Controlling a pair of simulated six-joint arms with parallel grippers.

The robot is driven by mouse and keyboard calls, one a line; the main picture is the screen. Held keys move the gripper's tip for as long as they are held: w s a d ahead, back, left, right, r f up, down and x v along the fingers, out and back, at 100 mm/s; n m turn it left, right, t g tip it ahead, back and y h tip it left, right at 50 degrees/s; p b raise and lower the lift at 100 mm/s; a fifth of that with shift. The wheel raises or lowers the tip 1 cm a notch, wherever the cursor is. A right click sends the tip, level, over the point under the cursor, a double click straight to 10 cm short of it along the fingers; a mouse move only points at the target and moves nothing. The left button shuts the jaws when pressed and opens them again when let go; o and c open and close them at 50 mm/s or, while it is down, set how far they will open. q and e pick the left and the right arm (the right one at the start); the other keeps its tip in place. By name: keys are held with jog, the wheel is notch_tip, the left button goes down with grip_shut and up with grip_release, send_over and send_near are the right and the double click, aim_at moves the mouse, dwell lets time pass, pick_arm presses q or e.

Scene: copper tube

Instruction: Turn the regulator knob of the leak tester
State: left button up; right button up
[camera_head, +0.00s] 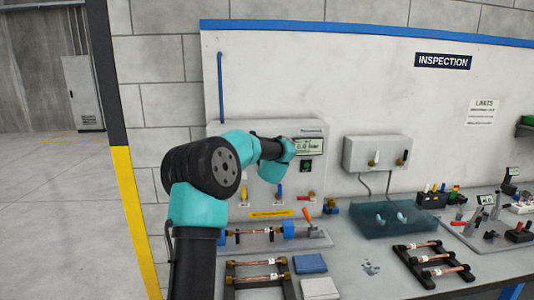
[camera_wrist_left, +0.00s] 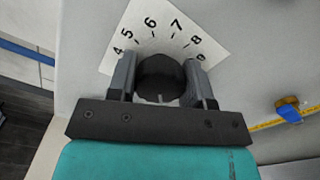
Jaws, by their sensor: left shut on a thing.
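The leak tester (camera_head: 306,176) is a pale grey box against the back wall, with a small green display (camera_head: 308,145) on its face. My left arm reaches across its front, and the left gripper's fingertips are hidden behind the arm in the head view. In the left wrist view, my left gripper (camera_wrist_left: 161,82) is shut on the round black regulator knob (camera_wrist_left: 160,75), one finger on each side. A white dial plate (camera_wrist_left: 165,32) with numbers from 4 to 8 and beyond shows behind the knob. My right gripper is not in view.
Yellow and red valve handles (camera_head: 277,192) sit low on the tester. A copper tube in a fixture (camera_head: 258,231) lies below it.

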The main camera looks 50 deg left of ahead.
pick_arm(q)
jog(key=shift+n, duration=0.5)
jog(key=o, duration=0.9)
jog(key=v, duration=1.7)
jog(key=shift+d, duration=0.15)
jog(key=shift+s, duration=0.1)
